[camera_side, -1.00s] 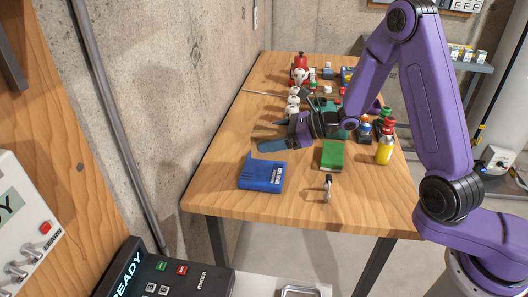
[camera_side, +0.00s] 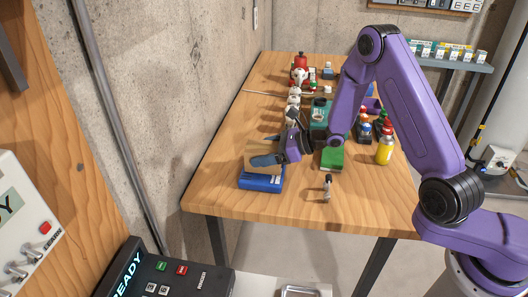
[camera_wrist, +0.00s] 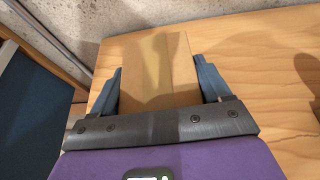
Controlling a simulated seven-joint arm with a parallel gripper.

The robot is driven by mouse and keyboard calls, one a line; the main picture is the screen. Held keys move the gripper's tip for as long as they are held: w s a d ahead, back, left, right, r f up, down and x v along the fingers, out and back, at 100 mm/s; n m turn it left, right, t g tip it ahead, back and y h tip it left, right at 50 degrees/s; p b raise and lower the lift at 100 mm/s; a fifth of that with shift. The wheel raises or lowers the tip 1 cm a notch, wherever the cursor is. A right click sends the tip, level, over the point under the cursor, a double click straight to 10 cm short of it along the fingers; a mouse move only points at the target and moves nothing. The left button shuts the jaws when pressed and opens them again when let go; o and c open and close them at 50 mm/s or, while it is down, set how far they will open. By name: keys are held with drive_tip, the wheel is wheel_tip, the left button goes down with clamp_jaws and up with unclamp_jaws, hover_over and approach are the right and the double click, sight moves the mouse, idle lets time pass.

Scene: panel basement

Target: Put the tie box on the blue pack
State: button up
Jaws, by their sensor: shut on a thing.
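The tie box, a tan cardboard box (camera_side: 262,155), is between the blue fingers of my gripper (camera_side: 272,160). In the wrist view the box (camera_wrist: 158,72) fills the space between the two fingers (camera_wrist: 160,85). My gripper is shut on it. The blue pack (camera_side: 262,182) lies on the table near its left front edge. In the side view the box is over the blue pack and hides its back part. I cannot tell whether the box touches the pack.
A green block (camera_side: 332,158) lies right of my gripper, partly behind my arm. A small upright figure (camera_side: 327,186) stands near the front edge. The concrete wall (camera_side: 200,90) borders the table's left.

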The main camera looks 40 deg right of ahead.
drive_tip(key=o, duration=1.1)
drive_tip(key=shift+f, duration=0.15)
drive_tip(key=shift+o, duration=0.2)
drive_tip(key=shift+s+d+r, duration=0.1)
drive_tip(key=shift+d+r, duration=0.05)
drive_tip(key=shift+r, duration=0.1)
drive_tip(key=v, duration=1.1)
drive_tip(key=shift+s, duration=0.25)
